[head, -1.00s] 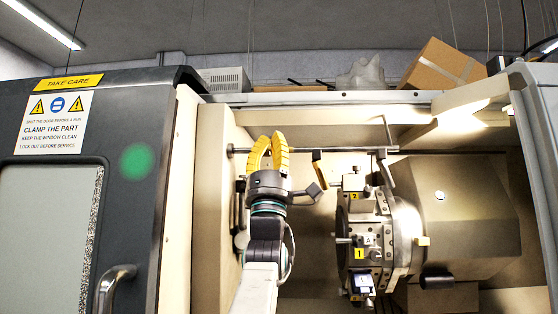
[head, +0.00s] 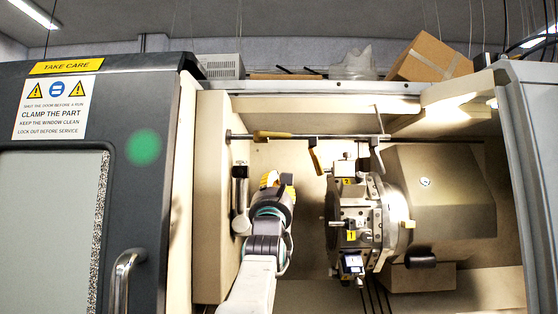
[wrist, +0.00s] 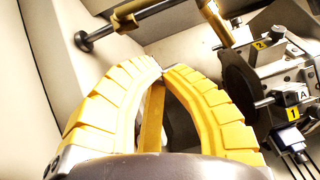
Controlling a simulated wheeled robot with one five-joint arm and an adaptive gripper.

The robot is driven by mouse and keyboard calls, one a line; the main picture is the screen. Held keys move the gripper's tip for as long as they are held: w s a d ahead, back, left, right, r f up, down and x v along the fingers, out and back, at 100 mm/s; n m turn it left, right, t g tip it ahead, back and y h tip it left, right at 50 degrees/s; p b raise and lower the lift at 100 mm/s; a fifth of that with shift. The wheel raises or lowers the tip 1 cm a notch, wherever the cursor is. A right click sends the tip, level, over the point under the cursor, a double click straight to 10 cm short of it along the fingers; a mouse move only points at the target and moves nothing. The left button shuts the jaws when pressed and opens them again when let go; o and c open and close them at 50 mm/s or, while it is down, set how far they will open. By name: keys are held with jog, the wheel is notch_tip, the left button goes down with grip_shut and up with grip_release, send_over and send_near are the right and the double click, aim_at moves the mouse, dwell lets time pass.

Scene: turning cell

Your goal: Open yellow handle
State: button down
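A yellow handle (head: 315,160) hangs down from the horizontal bar inside the machine opening; it also shows in the wrist view (wrist: 215,22) at the top, right of my fingertips. A duller yellow-tan grip (head: 272,134) lies along the same bar to its left. I cannot tell which one the task means. My gripper (head: 275,180) is below the bar, left of the hanging handle, and apart from both in the head view. In the wrist view my gripper's yellow fingers (wrist: 162,72) bow outward and their tips come together. A yellowish strip shows between them; I cannot tell what it is.
The chuck turret (head: 355,215) with numbered labels stands right of my gripper. The pale inner wall (head: 212,200) is close on the left, with a grey lever (head: 240,200) on it. The dark door (head: 45,215) with its bar handle (head: 122,280) is further left.

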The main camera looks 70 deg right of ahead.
aim_at(275, 136)
jog(key=a+r+p+x, duration=0.1)
jog(key=r+p+x, duration=0.1)
jog(key=p+x, duration=1)
jog(key=shift+s+r+p, duration=0.2)
jog(key=shift+r+p, duration=0.15)
jog(key=shift+p, duration=2.3)
